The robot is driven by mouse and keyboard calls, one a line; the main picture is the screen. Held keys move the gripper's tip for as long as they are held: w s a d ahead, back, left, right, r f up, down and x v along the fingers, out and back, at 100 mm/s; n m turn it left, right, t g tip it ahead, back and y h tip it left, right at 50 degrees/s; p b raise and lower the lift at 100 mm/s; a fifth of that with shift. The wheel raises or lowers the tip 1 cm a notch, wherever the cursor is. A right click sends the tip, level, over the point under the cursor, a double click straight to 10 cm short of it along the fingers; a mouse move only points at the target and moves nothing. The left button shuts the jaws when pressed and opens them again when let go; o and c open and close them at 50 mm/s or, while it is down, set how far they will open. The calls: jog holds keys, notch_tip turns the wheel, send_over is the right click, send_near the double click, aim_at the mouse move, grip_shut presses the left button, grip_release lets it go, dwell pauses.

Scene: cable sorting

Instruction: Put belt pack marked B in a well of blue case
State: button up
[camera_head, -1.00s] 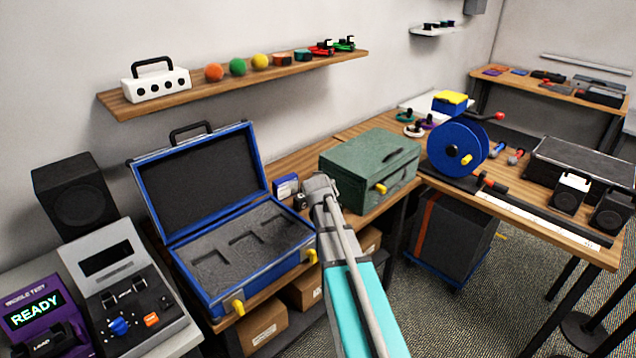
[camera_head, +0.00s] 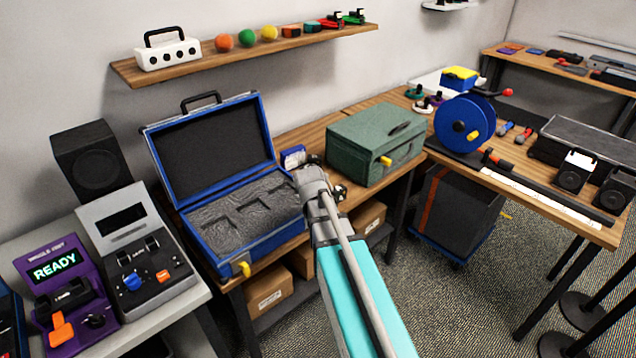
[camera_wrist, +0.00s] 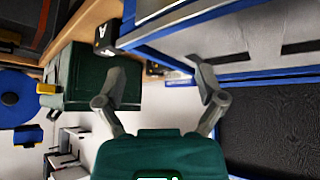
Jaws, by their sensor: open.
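The blue case (camera_head: 238,262) stands open on the wooden bench, with empty wells in its grey foam. Its blue rim also shows in the wrist view (camera_wrist: 250,76). A black pack marked A (camera_wrist: 105,36) lies on the bench in the wrist view. A second small dark pack (camera_wrist: 155,69) is beyond it, close to the blue case; its mark is not legible. I cannot make out a letter B anywhere. My gripper (camera_wrist: 160,92) is open, with nothing seen between its fingers. In the head view my gripper (camera_head: 318,178) is just right of the blue case.
A green case (camera_head: 365,150) stands closed to the right, and a small blue-and-white box (camera_head: 293,157) lies behind my gripper. A blue cable reel (camera_head: 462,124) is farther right. A grey tester (camera_head: 140,255) and purple tester (camera_head: 72,285) stand left. A shelf (camera_head: 250,52) hangs above.

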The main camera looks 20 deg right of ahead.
jog(key=s+a+f+n+g+y+b, duration=0.15)
jog(key=s+a+f+g, duration=0.3)
jog(key=s+a, duration=0.65)
jog(key=s+f+n+g+y+b, duration=0.1)
jog(key=s+f+g+b, duration=0.1)
jog(key=s+f+b, duration=0.5)
jog(key=shift+s+a+f+n+b, duration=0.2)
jog(key=shift+a+f+n+b, duration=0.15)
jog(key=shift+f+b, duration=0.55)
jog(key=shift+f, duration=0.1)
jog(key=shift+c, duration=0.2)
jog(key=c, duration=0.4)
jog(key=shift+d, duration=0.1)
